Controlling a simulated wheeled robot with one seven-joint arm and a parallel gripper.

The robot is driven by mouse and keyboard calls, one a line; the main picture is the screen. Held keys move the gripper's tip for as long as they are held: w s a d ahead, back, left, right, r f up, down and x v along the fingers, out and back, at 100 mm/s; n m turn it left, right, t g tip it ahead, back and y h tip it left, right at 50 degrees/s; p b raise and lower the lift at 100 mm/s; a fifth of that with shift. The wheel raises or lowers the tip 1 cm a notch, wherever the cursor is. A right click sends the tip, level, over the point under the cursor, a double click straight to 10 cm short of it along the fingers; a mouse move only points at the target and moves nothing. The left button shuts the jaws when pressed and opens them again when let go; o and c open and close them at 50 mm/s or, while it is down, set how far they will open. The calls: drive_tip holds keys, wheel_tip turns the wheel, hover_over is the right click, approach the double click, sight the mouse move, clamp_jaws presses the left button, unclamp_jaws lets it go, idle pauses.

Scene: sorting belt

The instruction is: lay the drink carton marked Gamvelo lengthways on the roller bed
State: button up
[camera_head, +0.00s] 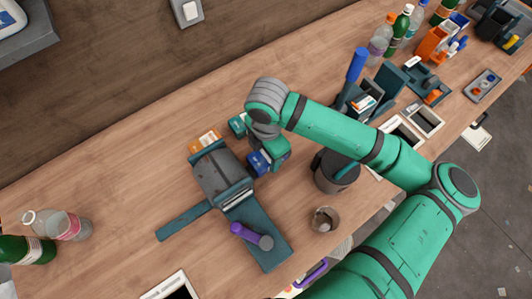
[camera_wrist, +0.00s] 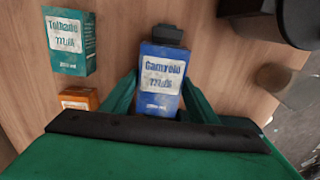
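The blue Gamvelo drink carton (camera_wrist: 162,82) is between my gripper's two green fingers (camera_wrist: 161,92) in the wrist view. The fingers lie against its left and right sides, and its label faces the camera. In the head view the blue carton (camera_head: 260,162) is just below my gripper (camera_head: 268,152), beside the grey and teal unit (camera_head: 222,175). I cannot tell if the carton is clear of the table. A flat teal plate (camera_head: 270,250) extends from the unit toward the front. Separate rollers cannot be made out, so I cannot tell which part is the roller bed.
A teal Tolhado carton (camera_wrist: 68,42) and an orange carton (camera_head: 203,141) are close by on the left. A purple-handled device (camera_head: 250,236) is on the plate. A dark bin (camera_head: 335,172) and a small cup (camera_head: 324,219) stand to the right.

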drive_tip(key=shift+o, duration=1.3)
drive_tip(key=shift+w+r, duration=0.1)
drive_tip(key=shift+r, duration=0.05)
wheel_tip(320, 180, up, 10)
drive_tip(key=shift+r, duration=0.25)
drive_tip(key=shift+f, duration=0.1)
wheel_tip(320, 180, down, 11)
drive_tip(key=shift+r, duration=0.15)
drive_tip(key=shift+s+a+r, duration=0.1)
drive_tip(key=shift+s+r, duration=0.15)
drive_tip(key=shift+r, duration=0.05)
